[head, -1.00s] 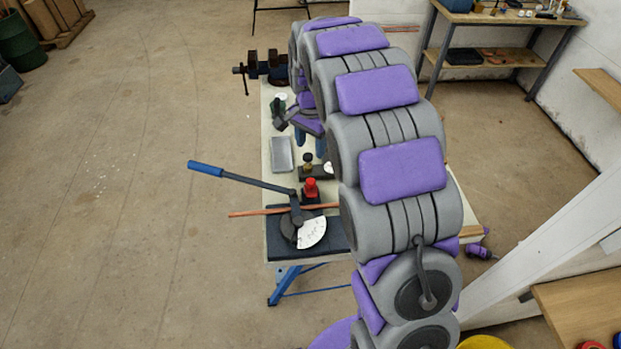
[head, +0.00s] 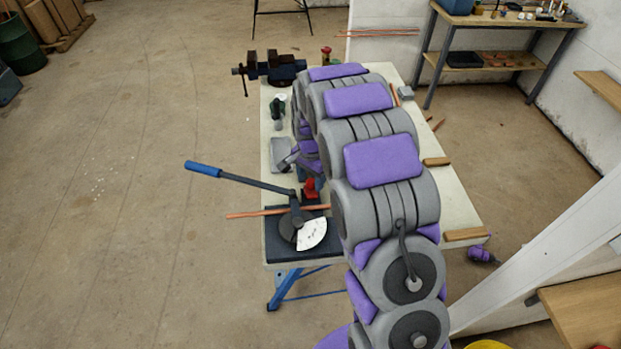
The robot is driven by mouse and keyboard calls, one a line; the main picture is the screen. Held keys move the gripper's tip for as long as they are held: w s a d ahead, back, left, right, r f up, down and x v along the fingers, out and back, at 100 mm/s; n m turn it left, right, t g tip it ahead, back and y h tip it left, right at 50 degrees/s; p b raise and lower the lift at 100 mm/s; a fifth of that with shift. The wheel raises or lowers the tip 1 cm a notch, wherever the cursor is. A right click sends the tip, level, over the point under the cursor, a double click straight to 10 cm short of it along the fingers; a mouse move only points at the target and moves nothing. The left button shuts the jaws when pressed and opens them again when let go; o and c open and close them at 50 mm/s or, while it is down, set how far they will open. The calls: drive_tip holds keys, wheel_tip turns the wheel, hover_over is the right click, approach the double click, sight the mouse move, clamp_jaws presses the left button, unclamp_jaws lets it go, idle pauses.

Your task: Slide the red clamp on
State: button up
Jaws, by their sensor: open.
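The red clamp (head: 311,189) sits on the bench just behind the pipe bender, close to the copper pipe; its upper part is partly covered by my gripper. The copper pipe (head: 250,214) lies across the bender and runs right behind my arm. The bender (head: 283,229) has a dark base, a white dial (head: 312,234) and a long lever with a blue handle (head: 203,168). My gripper (head: 311,172) is open, pointing down just behind and above the clamp. Whether it touches the clamp cannot be told.
A dark vice (head: 268,67) stands at the bench's far left corner. A grey tray (head: 281,152) lies left of my gripper. My arm covers the bench's middle. Wooden blocks (head: 464,235) lie along the right edge.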

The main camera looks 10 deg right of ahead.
clamp_jaws()
idle(0.5)
